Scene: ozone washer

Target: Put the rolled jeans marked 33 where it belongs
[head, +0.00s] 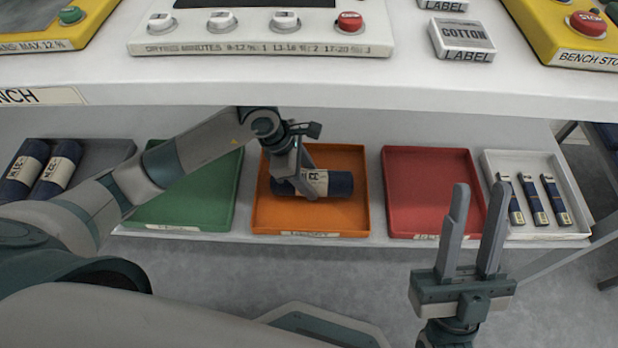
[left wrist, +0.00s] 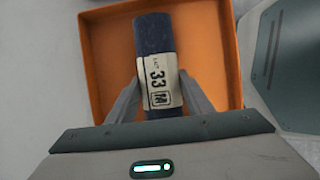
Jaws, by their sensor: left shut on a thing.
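The rolled jeans (head: 340,185) are dark blue with a cream band. In the left wrist view the jeans (left wrist: 153,35) show the band marked 33 and M. They are in the orange tray (head: 310,220) on the lower shelf; I cannot tell whether they touch its floor. My left gripper (head: 298,180) reaches down into the tray and is shut on the jeans; its fingers (left wrist: 157,95) lie on either side of the band. My right gripper (head: 475,215) is open and empty, fingers up, in front of the shelf at the right.
A green tray (head: 215,205) is left of the orange one, a red tray (head: 425,190) right of it. A grey tray (head: 110,155) holds two more rolls (head: 58,170). A white tray (head: 575,225) holds several small dark items (head: 533,200). The bench top (head: 300,90) overhangs the shelf.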

